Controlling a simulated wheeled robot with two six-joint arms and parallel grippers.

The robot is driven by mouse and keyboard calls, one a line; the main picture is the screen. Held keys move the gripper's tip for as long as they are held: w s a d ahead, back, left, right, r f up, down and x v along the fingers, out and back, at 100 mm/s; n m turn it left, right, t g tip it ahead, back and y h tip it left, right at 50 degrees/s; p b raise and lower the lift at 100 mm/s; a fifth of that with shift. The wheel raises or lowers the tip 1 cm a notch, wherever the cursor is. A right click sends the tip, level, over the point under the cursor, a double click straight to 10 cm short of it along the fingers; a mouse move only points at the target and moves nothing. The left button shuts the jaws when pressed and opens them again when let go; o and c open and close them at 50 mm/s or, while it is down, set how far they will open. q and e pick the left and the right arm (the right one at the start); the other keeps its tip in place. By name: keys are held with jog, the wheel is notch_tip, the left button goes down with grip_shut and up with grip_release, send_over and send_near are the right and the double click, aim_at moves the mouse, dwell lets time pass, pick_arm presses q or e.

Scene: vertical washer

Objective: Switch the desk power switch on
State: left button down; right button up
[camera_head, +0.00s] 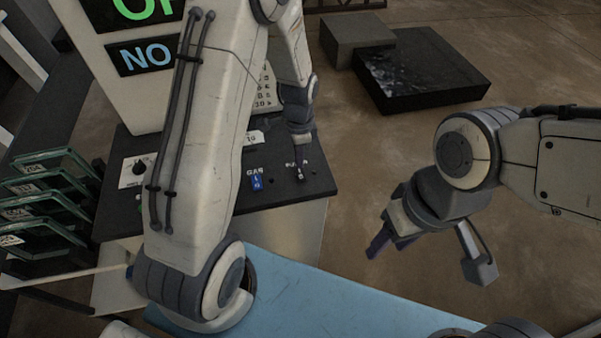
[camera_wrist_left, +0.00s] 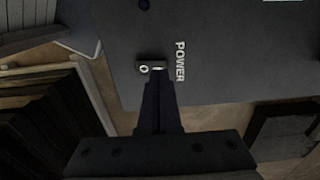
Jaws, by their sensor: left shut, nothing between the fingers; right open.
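In the head view my left gripper (camera_head: 299,166) points down at the right part of the dark panel (camera_head: 210,195). My right gripper (camera_head: 378,245) is open and empty, over the floor right of the desk.
A blue switch (camera_head: 257,182) labelled GAS and a black knob (camera_head: 139,167) are on the same panel, left of my left gripper. A sign (camera_head: 145,55) stands behind. Green-framed racks (camera_head: 45,185) are at the left. A low dark block (camera_head: 425,80) lies at the back right.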

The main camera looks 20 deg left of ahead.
pick_arm(q)
jog(key=shift+f+b, duration=0.7)
jog(key=shift+f, duration=0.25)
dwell(0.8)
notch_tip(320, 180, up, 7)
jog(key=p, duration=0.6)
dwell(0.3)
dwell(0.4)
jog(key=s+d+r+b, duration=0.3)
jog(key=s+d+r, duration=0.1)
jog(key=d, duration=0.3)
jog(key=s+d+r+n+b, duration=0.2)
jog(key=s+d, duration=0.1)
jog(key=s, duration=0.7)
jog(key=s+d+r+n+h+b, duration=0.1)
jog(key=s+d+r+n+b, duration=0.1)
jog(key=s, duration=0.7)
jog(key=shift+s+d+r+b, duration=0.15)
jog(key=shift+s+d+b, duration=0.25)
jog(key=shift+d+b, duration=0.45)
